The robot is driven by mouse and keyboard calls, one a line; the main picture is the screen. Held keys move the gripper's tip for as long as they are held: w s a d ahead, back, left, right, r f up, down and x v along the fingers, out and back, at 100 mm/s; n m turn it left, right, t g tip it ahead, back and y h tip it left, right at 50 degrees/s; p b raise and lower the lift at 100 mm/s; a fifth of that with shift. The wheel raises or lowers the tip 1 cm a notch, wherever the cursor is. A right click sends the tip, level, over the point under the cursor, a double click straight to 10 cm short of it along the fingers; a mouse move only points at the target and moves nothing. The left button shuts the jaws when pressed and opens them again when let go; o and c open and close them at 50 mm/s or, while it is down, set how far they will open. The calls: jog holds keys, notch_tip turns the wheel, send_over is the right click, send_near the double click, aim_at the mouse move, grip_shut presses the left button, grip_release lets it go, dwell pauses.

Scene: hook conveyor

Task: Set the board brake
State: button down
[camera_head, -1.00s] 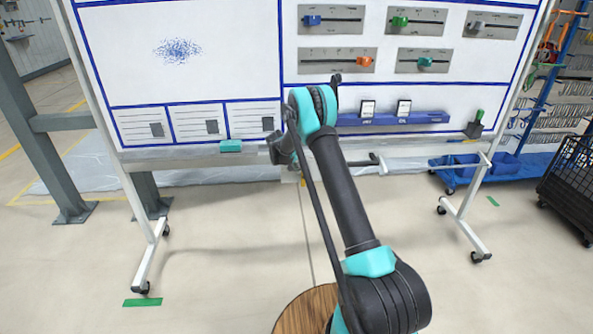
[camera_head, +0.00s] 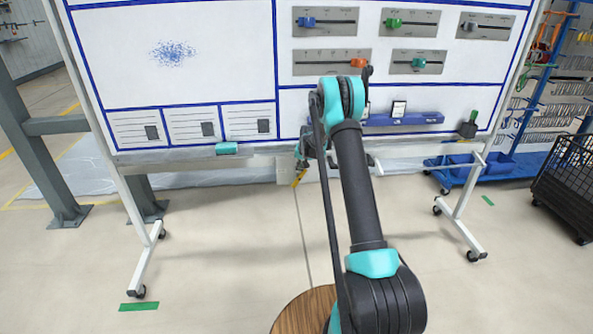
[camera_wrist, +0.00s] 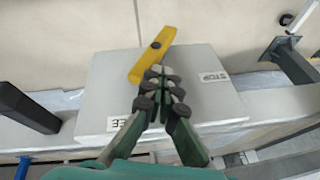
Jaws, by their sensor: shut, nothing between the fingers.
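The brake is a grey box (camera_wrist: 205,75) with a yellow lever (camera_wrist: 153,55) on a dark pivot, seen in the wrist view. One label reads STOP (camera_wrist: 213,77) at the right; another, partly hidden, ends in EE (camera_wrist: 122,123) at lower left. The lever slants from upper right to lower left. In the head view the yellow lever (camera_head: 299,178) shows below the whiteboard (camera_head: 190,70), under my gripper (camera_head: 302,163).
The board carries several sliders and a blue shelf (camera_head: 405,119). A teal eraser (camera_head: 227,148) lies on its lower ledge. White board legs on casters stand left and right. A blue cart (camera_head: 480,165) and a black mesh cart (camera_head: 566,190) stand at right. The floor between the legs is clear.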

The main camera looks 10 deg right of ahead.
jog(key=y, duration=0.1)
jog(key=d+y, duration=0.2)
jog(key=shift+d+f+m, duration=0.1)
jog(key=shift+f+m, duration=0.15)
jog(key=shift+m, duration=0.05)
jog(key=shift+d+f, duration=0.35)
jog(key=shift+d, duration=0.2)
jog(key=shift+d+f, duration=0.3)
jog(key=shift+d, duration=0.2)
jog(key=shift+d+f, duration=0.4)
jog(key=shift+f, duration=0.1)
jog(key=shift+d+f, duration=0.1)
jog(key=shift+f, duration=0.1)
jog(key=shift+r, duration=0.1)
jog(key=shift+r, duration=0.25)
jog(key=r, duration=0.2)
jog(key=d+r, duration=0.1)
jog(key=r, duration=0.1)
jog(key=shift+s, duration=0.25)
jog(key=s+d+r, duration=0.3)
jog(key=d+r, duration=0.1)
jog(key=d, duration=0.3)
jog(key=shift+s, duration=0.15)
jog(key=shift+r, duration=0.1)
